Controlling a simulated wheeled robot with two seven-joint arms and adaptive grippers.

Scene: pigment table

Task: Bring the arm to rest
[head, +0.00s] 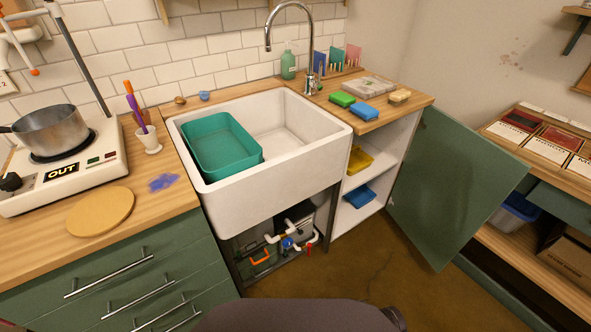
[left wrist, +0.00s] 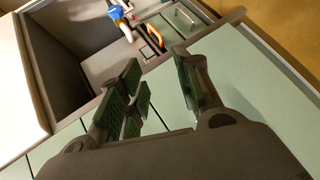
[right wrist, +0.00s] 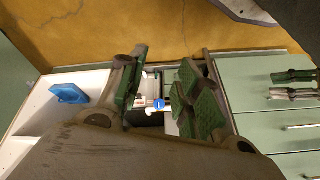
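Neither gripper shows in the head view. In the left wrist view my left gripper (left wrist: 158,92) has its fingers spread, with nothing between the pads. It is in front of the green cabinet fronts, with the dark open space under the sink beyond it. In the right wrist view my right gripper (right wrist: 163,92) is also spread and empty. Between its fingers the pipes with a blue fitting (right wrist: 158,104) show farther off. I cannot tell how far either gripper is from the cabinets.
The white sink (head: 320,135) holds a teal tub (head: 222,148). A pan (head: 50,131) sits on the hotplate at left. A green cabinet door (head: 455,180) stands open at right. Green drawers (head: 130,280) fill the lower left. Brown floor (head: 370,265) is bare before the sink.

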